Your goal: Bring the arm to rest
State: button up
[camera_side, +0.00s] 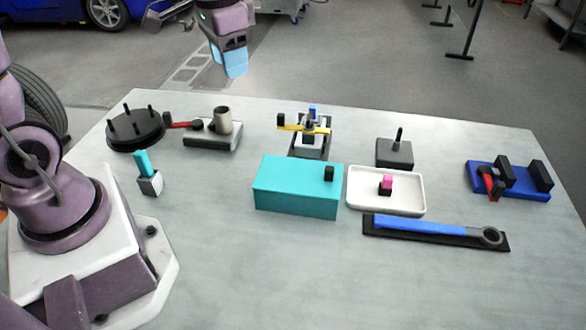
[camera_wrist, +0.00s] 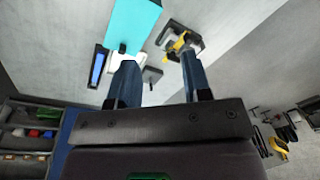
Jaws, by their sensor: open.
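My gripper (camera_side: 236,72) is raised above the far edge of the table (camera_side: 300,270) in the side view, clear of everything on it. It also shows in the wrist view (camera_wrist: 160,78), where its two dark fingers stand apart with nothing between them. My arm's base stands at the left of the table. The middle of the arm is out of the side view's frame.
A black studded hub (camera_side: 135,129), a grey block with a tube (camera_side: 213,135) and a yellow-barred fixture (camera_side: 310,130) line the far side. A teal box (camera_side: 290,190), white tray (camera_side: 360,198), blue wrench (camera_side: 420,226) and blue fixture (camera_side: 480,180) lie nearer. The front is clear.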

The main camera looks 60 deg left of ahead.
jog(key=s+d+r+t, duration=0.2)
jog(key=s+r, duration=0.1)
jog(key=s, duration=0.2)
jog(key=s+d+r+t, duration=0.2)
jog(key=s+d+r, duration=0.1)
jog(key=s, duration=0.3)
jog(key=shift+s+d+n+t+h, duration=0.25)
jog(key=shift+s+n+t+h, duration=0.05)
jog(key=shift+n, duration=0.1)
jog(key=shift+o, duration=0.2)
dwell(0.8)
